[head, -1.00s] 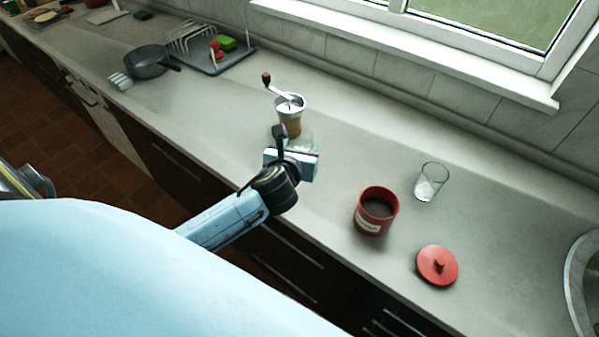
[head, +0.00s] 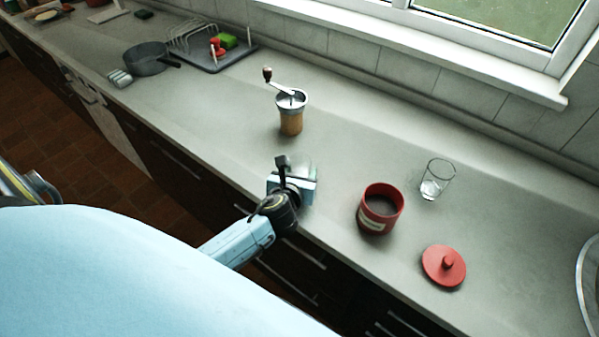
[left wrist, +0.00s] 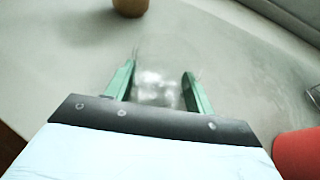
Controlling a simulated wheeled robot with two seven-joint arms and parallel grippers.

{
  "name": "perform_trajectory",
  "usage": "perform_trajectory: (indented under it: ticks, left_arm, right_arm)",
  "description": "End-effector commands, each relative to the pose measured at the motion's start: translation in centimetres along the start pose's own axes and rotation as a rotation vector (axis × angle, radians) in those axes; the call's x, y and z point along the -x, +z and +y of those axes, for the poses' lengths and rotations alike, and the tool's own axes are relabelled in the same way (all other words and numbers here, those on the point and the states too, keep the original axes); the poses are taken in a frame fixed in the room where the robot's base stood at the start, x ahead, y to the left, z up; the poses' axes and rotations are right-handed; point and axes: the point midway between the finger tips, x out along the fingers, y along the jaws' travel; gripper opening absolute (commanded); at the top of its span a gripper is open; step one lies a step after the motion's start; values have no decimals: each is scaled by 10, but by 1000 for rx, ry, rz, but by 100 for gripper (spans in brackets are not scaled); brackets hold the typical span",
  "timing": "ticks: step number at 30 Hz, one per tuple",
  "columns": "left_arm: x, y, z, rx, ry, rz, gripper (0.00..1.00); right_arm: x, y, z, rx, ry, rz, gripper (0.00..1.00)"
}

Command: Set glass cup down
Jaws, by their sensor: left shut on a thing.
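My left gripper (head: 298,176) is over the counter near its front edge, between the coffee grinder and the red pot. In the left wrist view its two green fingers (left wrist: 158,88) are shut on a clear glass cup (left wrist: 157,96). The cup is see-through and hard to make out; in the head view it is mostly hidden behind the gripper. I cannot tell whether its base touches the counter. Another clear glass (head: 437,180) stands on the counter to the right. My right gripper is not in view.
The coffee grinder (head: 291,119) stands behind the gripper. A red pot (head: 372,222) and its red lid (head: 444,266) are to the right. A dish rack (head: 215,58) and a grey pan (head: 146,62) are far left. The counter (head: 345,160) around the gripper is clear.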

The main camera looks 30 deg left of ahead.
Motion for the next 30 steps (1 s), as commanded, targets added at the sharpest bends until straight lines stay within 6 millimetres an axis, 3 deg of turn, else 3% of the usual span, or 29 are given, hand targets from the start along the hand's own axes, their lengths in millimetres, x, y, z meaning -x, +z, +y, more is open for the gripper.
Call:
perform_trajectory:
  ticks: [4, 5, 9, 20, 23, 30]
  left_arm:
    - [-2, -3, 0, -1, 0, -1, 29]
    - [-2, -3, 0, -1, 0, 0, 56]
    - [-1, -3, 0, 0, 0, 0, 75]
    - [1, 2, 0, 1, 0, 0, 76]
    - [13, 0, 0, -1, -1, 1, 76]
    - [64, 1, 0, 0, -2, 3, 76]
  right_arm:
    - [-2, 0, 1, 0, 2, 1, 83]
    - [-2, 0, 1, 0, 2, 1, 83]
    - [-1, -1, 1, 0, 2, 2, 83]
    - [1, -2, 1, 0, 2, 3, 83]
    - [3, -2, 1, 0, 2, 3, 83]
    - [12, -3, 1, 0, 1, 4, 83]
